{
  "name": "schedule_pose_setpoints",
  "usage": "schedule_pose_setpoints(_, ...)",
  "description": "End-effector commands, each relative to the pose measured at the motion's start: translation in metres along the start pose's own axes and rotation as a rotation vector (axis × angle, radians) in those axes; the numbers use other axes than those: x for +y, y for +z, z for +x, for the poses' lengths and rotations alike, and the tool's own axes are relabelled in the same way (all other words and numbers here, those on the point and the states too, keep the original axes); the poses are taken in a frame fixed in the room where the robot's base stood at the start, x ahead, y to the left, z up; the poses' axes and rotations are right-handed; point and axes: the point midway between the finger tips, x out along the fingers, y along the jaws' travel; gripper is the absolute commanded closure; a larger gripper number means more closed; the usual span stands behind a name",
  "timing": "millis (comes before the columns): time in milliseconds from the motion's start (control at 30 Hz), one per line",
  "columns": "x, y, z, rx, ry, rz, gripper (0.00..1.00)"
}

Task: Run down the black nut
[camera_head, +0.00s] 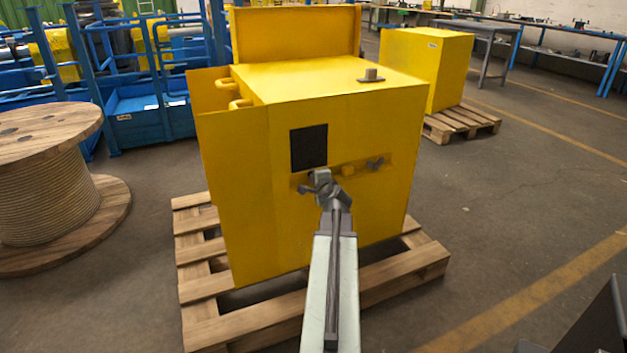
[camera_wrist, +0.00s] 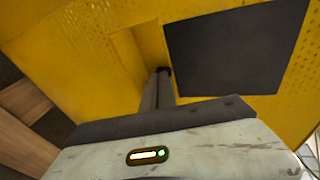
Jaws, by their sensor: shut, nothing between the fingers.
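The yellow machine cabinet (camera_head: 330,215) stands on a pallet, with a black square panel (camera_head: 309,147) on its front. My gripper (camera_head: 318,178) is at the left end of this strip, shut and empty. In the wrist view its fingers (camera_wrist: 161,80) point at the recess, left of the black panel (camera_wrist: 235,48). A small dark spot shows at the fingertips; I cannot tell whether it is the black nut. No nut is clearly visible.
The wooden pallet (camera_head: 205,287) juts out around the cabinet's base. A wooden cable reel (camera_head: 45,190) stands at the left and blue racks (camera_head: 140,115) behind it. A second yellow box (camera_head: 425,65) is at the back right.

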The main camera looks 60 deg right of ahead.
Motion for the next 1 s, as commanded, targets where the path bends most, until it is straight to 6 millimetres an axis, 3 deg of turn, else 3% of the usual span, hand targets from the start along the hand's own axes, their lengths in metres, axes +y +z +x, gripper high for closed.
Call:
schedule_pose_setpoints(300,-0.004,0.022,0.012,-0.020,0.001,-0.007,1.00)
schedule_pose_setpoints(1000,-0.005,0.027,0.017,-0.023,0.000,-0.007,1.00)
